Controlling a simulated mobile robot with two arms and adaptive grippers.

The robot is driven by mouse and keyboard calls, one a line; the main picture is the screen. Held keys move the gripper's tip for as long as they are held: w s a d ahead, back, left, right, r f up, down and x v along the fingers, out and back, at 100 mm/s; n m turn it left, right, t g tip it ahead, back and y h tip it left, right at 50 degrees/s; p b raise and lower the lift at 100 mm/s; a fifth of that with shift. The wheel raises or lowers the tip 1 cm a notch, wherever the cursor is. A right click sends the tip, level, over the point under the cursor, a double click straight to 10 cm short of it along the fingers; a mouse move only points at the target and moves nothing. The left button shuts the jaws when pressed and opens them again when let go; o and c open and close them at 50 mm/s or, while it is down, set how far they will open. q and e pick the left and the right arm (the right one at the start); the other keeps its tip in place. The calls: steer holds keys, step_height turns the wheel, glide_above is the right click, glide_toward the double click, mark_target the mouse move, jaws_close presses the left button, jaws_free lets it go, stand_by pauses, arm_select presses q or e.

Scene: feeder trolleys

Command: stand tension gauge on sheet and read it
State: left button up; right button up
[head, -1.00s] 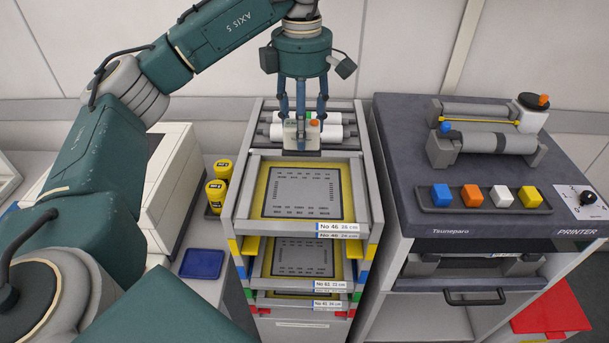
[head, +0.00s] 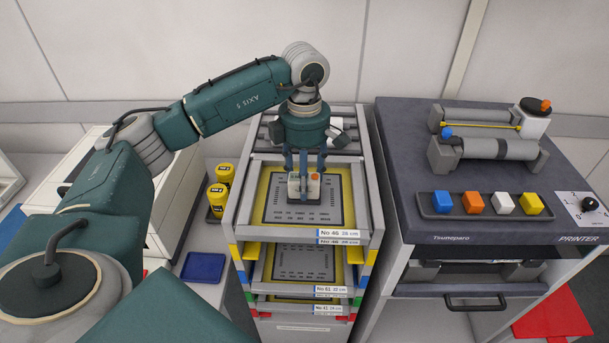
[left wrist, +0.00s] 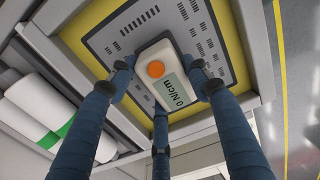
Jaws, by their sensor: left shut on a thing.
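The tension gauge (head: 304,187) is a small pale block with an orange round button and a grey display. In the left wrist view the gauge (left wrist: 152,47) faces up and its display reads "0 N/cm". My left gripper (head: 305,172) has its blue fingers shut around the gauge. The top sheet (head: 270,212), grey with dark slot patterns, lies in a yellow border inside a pale frame labelled "No 46". The sheet (left wrist: 110,42) lies below the gauge in the wrist view. I cannot tell whether the gauge's base touches it. My right gripper is not in view.
More framed sheets (head: 300,262) sit on lower levels of the trolley. White rolls (left wrist: 28,105) lie behind the top frame. The printer (head: 400,190) with coloured buttons stands to the right. Yellow pots (head: 217,196) and a blue tray (head: 203,266) are on the left.

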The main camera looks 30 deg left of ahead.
arm_select(q)
steer(key=shift+f, duration=0.1)
steer(key=o, duration=1.4)
steer(key=shift+c, duration=0.2)
steer(key=shift+o, duration=0.9)
steer(key=shift+r, duration=0.3)
step_height(320, 180, up, 4)
steer(key=shift+f+b, duration=0.1)
steer(key=shift+b, duration=0.9)
step_height(320, 180, up, 7)
steer(key=shift+f, duration=0.1)
steer(key=shift+r, duration=0.6)
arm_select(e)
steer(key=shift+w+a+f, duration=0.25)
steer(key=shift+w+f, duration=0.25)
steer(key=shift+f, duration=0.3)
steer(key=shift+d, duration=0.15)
